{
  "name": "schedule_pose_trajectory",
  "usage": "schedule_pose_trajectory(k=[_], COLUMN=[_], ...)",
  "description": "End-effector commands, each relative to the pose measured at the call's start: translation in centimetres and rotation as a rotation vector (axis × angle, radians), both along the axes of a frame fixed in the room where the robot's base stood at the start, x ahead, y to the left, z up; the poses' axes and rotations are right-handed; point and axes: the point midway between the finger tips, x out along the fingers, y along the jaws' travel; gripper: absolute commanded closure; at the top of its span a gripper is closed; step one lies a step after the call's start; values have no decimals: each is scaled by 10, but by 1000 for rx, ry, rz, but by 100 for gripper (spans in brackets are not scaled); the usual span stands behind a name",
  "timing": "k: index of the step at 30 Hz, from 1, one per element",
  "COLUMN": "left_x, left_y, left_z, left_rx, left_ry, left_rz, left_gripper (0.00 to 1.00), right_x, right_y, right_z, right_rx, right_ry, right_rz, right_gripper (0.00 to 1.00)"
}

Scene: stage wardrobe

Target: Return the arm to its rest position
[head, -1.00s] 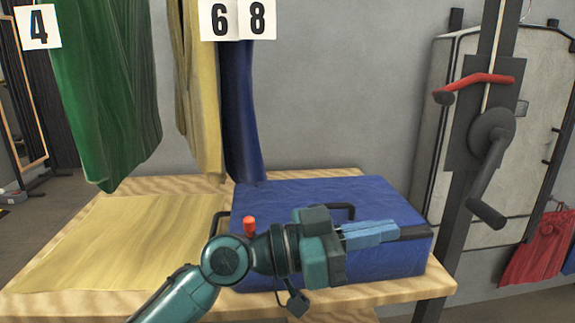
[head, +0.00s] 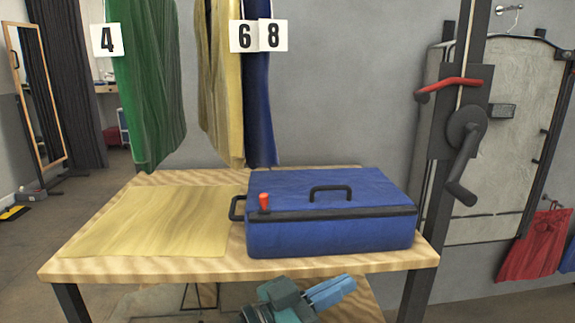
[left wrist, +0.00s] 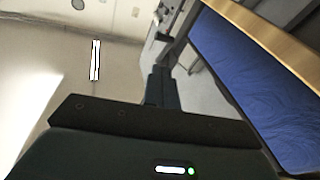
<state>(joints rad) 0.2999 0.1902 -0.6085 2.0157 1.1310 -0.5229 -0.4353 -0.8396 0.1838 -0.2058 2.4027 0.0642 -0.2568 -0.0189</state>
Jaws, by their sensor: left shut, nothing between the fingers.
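My left gripper (head: 330,292) shows at the bottom of the head view, low in front of the table. Its blue fingers lie together with nothing between them, pointing up and to the right. In the left wrist view its dark fingers (left wrist: 158,85) also sit close together and empty. The gripper is apart from the blue case (head: 330,235), which lies closed on the table above and behind it. My right gripper does not show in either view.
The wooden table (head: 140,266) carries the case and a flat yellow cloth (head: 160,220). Green (head: 145,90), yellow and blue garments hang behind it with number cards. A dark post with a crank (head: 465,150) stands at the right.

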Motion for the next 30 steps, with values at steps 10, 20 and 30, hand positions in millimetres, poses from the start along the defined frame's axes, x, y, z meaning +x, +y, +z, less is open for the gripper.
schedule_pose_trajectory(k=[10, 20, 30], left_x=[-43, -101, -135], left_y=[112, 183, 217], left_z=[-121, -168, -168], left_rx=[84, 252, 386], left_ry=[199, 255, 276], left_rz=[476, 710, 795], left_gripper=[100, 100, 100], right_x=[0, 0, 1], right_y=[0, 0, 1], right_z=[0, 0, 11], right_rx=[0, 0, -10], right_ry=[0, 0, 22], right_rz=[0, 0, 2], right_gripper=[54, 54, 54])
